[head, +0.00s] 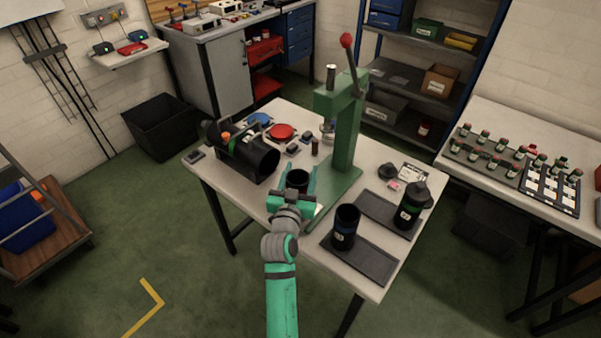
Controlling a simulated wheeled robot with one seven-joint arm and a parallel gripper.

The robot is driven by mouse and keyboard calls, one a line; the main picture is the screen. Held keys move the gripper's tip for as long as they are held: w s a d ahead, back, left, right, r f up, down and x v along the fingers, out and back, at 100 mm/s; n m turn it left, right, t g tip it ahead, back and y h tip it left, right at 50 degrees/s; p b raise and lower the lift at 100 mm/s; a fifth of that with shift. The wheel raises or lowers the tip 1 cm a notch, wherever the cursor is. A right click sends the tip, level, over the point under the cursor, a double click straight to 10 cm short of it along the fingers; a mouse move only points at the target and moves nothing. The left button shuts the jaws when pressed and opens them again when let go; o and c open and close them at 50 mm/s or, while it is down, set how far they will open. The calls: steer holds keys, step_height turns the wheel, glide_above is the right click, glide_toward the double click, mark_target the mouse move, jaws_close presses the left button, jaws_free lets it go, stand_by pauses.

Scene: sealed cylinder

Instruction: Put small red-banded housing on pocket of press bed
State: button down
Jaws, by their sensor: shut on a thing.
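My gripper (297,189) is at the left front of the green press (345,130). Its teal fingers are shut on a dark, open-topped cylindrical housing (298,176), held upright. A red band cannot be made out on it from here; my fingers and wrist cover its lower part. The green press bed (338,188) extends toward me at the foot of the press column, just right of the housing. The bed's pocket cannot be made out. Whether the housing touches the bed cannot be told.
A blue-banded dark cylinder (345,228) and a green-banded capped one (410,207) stand on dark trays at the right. A large black tube (252,160) lies at the left. A red dish (281,132) and small parts lie behind. The press lever (348,55) is raised.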

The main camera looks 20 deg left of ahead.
steer(key=shift+f, duration=0.1)
steer(key=c, duration=0.8)
jaws_free()
steer(key=shift+o, duration=0.2)
